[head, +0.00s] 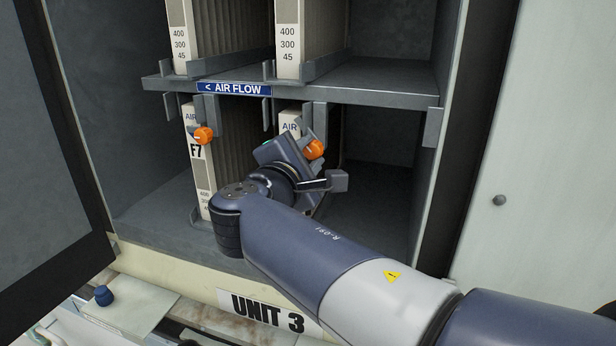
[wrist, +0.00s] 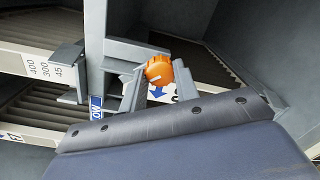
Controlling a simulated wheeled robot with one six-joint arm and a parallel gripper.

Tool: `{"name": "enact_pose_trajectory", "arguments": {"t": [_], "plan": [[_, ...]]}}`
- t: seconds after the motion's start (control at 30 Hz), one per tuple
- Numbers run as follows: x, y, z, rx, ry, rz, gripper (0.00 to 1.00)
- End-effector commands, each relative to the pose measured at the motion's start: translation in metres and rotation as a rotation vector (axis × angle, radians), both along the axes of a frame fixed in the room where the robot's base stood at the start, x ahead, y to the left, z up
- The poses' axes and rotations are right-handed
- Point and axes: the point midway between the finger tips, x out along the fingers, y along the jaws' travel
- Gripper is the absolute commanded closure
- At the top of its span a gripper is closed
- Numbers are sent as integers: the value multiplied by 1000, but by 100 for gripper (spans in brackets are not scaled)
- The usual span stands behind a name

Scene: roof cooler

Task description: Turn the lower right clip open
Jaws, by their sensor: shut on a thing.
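The lower right clip has an orange knob (head: 315,149) on a grey bracket at the front of the lower right filter (head: 290,122). In the wrist view the orange knob (wrist: 158,68) shows a pale line on its face. My gripper (wrist: 160,78) has a grey finger on either side of this knob and is shut on it. The knob's exact turn angle is hard to tell.
A second orange knob (head: 204,135) sits on the lower left filter (head: 197,165). The shelf with the AIR FLOW label (head: 236,89) lies just above. The bay right of the clip is empty. An open door (head: 45,150) stands at the left.

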Motion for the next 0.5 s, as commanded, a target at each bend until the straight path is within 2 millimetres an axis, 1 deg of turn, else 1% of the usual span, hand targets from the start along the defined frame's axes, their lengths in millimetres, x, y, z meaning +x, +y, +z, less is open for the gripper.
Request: {"name": "enact_pose_trajectory", "arguments": {"t": [0.03,0.5], "plan": [[0,0,-7,43,-19,-1,93],[0,-1,-6,433,-177,-2,93]]}}
